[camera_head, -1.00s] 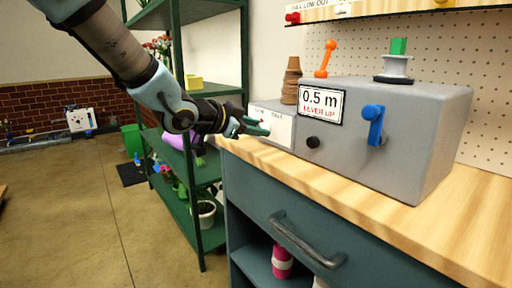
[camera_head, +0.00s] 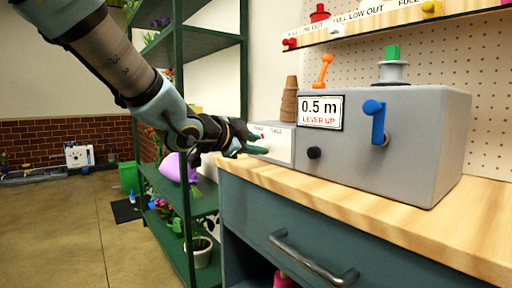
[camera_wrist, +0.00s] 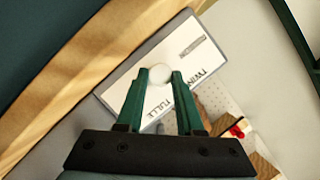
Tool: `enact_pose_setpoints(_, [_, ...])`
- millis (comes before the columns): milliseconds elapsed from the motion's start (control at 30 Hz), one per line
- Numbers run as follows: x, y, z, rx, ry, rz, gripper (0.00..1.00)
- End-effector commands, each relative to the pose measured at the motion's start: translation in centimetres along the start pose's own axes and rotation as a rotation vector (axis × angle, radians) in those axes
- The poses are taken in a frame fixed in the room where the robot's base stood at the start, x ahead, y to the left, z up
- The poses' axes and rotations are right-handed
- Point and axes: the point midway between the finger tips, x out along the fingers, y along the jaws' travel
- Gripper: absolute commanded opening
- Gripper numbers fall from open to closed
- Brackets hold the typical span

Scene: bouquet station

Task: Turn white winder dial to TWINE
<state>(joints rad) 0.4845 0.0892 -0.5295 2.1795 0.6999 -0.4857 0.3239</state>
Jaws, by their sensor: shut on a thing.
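The white winder dial (camera_wrist: 160,74) is round and sits on a white label panel (camera_wrist: 180,60). My gripper (camera_head: 260,143) is at the panel's front, and its green fingers are closed on both sides of the dial in the wrist view. The panel shows TWINE near its right side, TULLE near the fingers and a smaller label higher up. The panel belongs to the small box (camera_head: 280,147) at the left end of the grey winder (camera_head: 425,125). The dial's pointing direction cannot be read, and the fingers partly cover the panel.
The winder has a blue lever (camera_head: 377,122), a black knob (camera_head: 313,152) and a display (camera_head: 320,111) reading 0.5 m, LEVER UP. Stacked pots (camera_head: 289,100) stand behind the box. A green shelf rack (camera_head: 188,100) is close on the left. The wooden counter (camera_head: 400,215) is clear in front.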

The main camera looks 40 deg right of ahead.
Motion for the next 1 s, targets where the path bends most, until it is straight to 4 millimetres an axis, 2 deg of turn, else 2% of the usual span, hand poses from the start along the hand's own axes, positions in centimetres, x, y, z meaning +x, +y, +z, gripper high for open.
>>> enact_pose_setpoints(167, [0.0,0.1,0.2,-0.002,-0.005,0.002,0.0])
enact_pose_setpoints(200, [0.0,0.1,0.2,-0.002,-0.004,0.002,0.41])
enact_pose_setpoints(433, [0.0,0.1,0.1,-0.002,-0.002,0.001,0.66])
enact_pose_setpoints(767, [-0.5,-0.1,0.0,0.0,-0.002,0.0,0.66])
enact_pose_setpoints(867, [-1.8,-0.2,-0.1,0.001,-0.002,-0.002,0.66])
enact_pose_setpoints(1000, [-4.6,-0.3,-0.1,0.001,-0.004,-0.002,0.66])
